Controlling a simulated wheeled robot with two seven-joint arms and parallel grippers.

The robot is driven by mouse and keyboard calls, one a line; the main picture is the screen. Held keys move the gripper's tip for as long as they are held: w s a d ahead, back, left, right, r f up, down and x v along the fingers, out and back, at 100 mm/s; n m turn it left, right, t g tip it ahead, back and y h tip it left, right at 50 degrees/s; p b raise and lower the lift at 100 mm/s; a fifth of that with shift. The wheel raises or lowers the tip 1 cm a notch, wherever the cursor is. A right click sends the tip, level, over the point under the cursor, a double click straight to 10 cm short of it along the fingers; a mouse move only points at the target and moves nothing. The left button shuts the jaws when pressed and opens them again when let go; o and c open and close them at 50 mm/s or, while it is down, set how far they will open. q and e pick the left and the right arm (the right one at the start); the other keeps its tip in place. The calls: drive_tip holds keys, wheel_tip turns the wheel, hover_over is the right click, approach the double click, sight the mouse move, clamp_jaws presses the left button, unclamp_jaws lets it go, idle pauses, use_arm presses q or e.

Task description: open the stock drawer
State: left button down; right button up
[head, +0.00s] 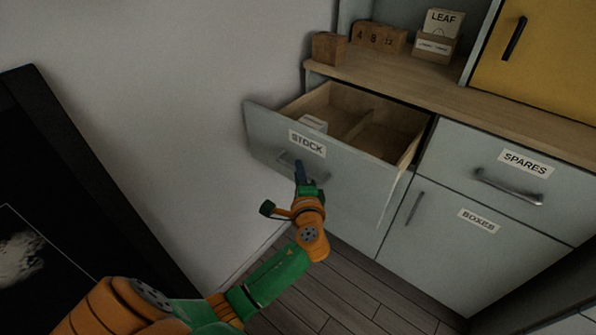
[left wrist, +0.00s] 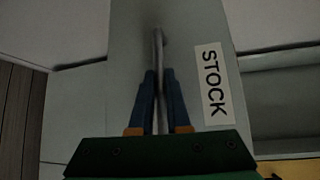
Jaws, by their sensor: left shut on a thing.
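The stock drawer (head: 345,178) is a pale grey-blue drawer with a white STOCK label (head: 307,143), and it stands pulled well out of the cabinet. Its wooden inside shows, with a divider and a small white-topped item (head: 313,123) near the front. My left gripper (head: 300,172) is at the drawer's front, shut on the bar handle (head: 287,160). In the left wrist view the two blue fingers (left wrist: 159,95) lie on either side of the metal handle (left wrist: 159,45), beside the STOCK label (left wrist: 213,85). My right gripper is not in view.
The SPARES drawer (head: 480,145) and the BOXES door (head: 440,235) are shut, to the right. Wooden blocks (head: 328,48) and a LEAF card box (head: 436,47) stand on the countertop. A white wall (head: 180,120) is close on the left.

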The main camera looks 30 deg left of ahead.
use_arm(q)
drive_tip(key=c, duration=0.9)
unclamp_jaws()
drive_tip(key=v, duration=0.7)
